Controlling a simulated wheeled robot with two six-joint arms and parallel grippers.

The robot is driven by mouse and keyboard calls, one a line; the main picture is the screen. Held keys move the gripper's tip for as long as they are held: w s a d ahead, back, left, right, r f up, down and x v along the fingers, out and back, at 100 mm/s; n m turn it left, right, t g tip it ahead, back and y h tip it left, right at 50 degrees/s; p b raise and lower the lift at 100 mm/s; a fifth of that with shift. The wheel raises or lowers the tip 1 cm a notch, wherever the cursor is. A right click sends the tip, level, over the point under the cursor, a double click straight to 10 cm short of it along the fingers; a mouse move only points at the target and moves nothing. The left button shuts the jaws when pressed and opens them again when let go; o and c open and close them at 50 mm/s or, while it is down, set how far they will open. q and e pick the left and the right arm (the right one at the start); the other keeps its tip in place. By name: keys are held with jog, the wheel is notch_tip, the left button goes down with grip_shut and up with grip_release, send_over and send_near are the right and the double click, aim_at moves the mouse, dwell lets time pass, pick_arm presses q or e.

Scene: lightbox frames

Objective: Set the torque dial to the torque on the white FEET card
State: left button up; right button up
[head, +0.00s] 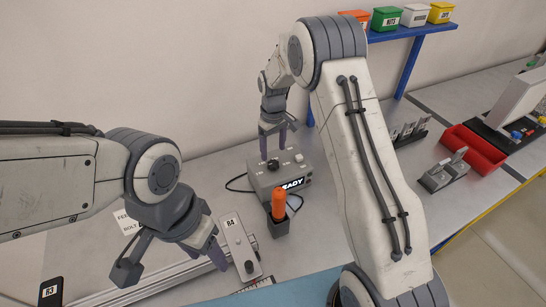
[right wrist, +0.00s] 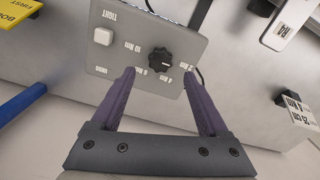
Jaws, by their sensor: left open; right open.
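The grey torque box (head: 265,184) stands on the bench, with a lit READY display on its front. Its black dial (right wrist: 160,64) shows in the right wrist view, ringed by NM labels; I cannot read its pointer clearly. My right gripper (head: 272,146) is open above the box. In the right wrist view, the dial appears between its purple fingers, which look apart from it. A white card (head: 127,222), reading FEE and BOLT, lies at left, partly hidden by my left arm; its torque is not legible. My left gripper (head: 168,266) is open and empty above the rail.
A white button (right wrist: 102,36) sits beside the dial. An orange-handled driver (head: 278,205) stands in a dark holder before the box. A grey plate (head: 233,237) marked R4 lies by the rail. A red bin (head: 470,151) is at right; small coloured bins (head: 385,19) sit on a blue shelf.

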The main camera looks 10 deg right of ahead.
aim_at(273, 163)
notch_tip(273, 163, down, 6)
jog(key=shift+r+p, duration=0.1)
jog(key=shift+p, duration=0.7)
grip_shut()
